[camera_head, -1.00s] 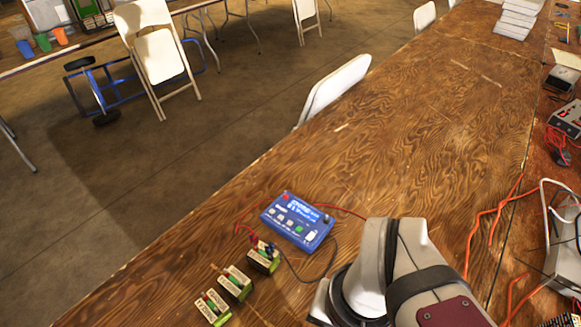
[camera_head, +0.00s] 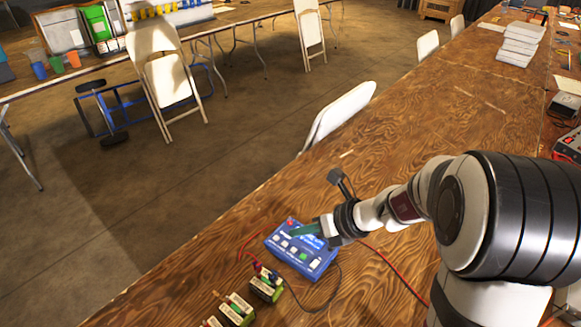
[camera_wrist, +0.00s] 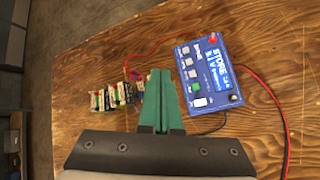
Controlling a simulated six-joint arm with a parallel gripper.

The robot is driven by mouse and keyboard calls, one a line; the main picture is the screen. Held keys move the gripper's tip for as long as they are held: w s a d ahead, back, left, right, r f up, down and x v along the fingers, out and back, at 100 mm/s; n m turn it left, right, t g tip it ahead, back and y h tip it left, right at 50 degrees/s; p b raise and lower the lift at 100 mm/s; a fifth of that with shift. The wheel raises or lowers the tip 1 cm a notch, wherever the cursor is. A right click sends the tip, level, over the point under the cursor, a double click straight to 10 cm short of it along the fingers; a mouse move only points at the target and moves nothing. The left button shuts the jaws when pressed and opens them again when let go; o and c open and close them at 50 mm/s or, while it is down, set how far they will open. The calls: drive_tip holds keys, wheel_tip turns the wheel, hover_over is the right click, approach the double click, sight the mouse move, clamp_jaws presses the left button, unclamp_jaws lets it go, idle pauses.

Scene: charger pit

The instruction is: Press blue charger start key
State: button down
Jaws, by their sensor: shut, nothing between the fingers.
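The blue charger (camera_head: 300,252) lies on the wooden table, with a row of grey keys, one green key (camera_head: 303,257) and a red connector at its far corner. In the wrist view, the charger (camera_wrist: 208,58) is right of my gripper, its green key (camera_wrist: 196,86) close to the fingers. My gripper (camera_head: 296,230) reaches over the charger from the right in the head view. Its green fingers are shut together and empty, and they hide part of the charger's top. The wrist view shows the fingers (camera_wrist: 159,74) beside the charger's key side. I cannot tell whether they touch it.
Several battery packs (camera_head: 238,308) sit left of and in front of the charger, with red and black leads (camera_head: 400,275) across the table. White folding chairs (camera_head: 340,113) stand along the table's left edge.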

sight(307, 261)
drive_tip(key=w+d+f+m, duration=0.2)
drive_tip(key=m, duration=0.1)
drive_tip(key=shift+w+t, duration=0.2)
drive_tip(key=shift+t, duration=0.2)
drive_tip(key=shift+f, duration=4.45)
drive_tip(key=shift+f, duration=0.1)
drive_tip(key=shift+f, duration=0.3)
drive_tip(key=shift+f, duration=0.35)
drive_tip(key=shift+r, duration=0.1)
drive_tip(key=shift+s+r, duration=0.1)
drive_tip(key=shift+r, duration=0.55)
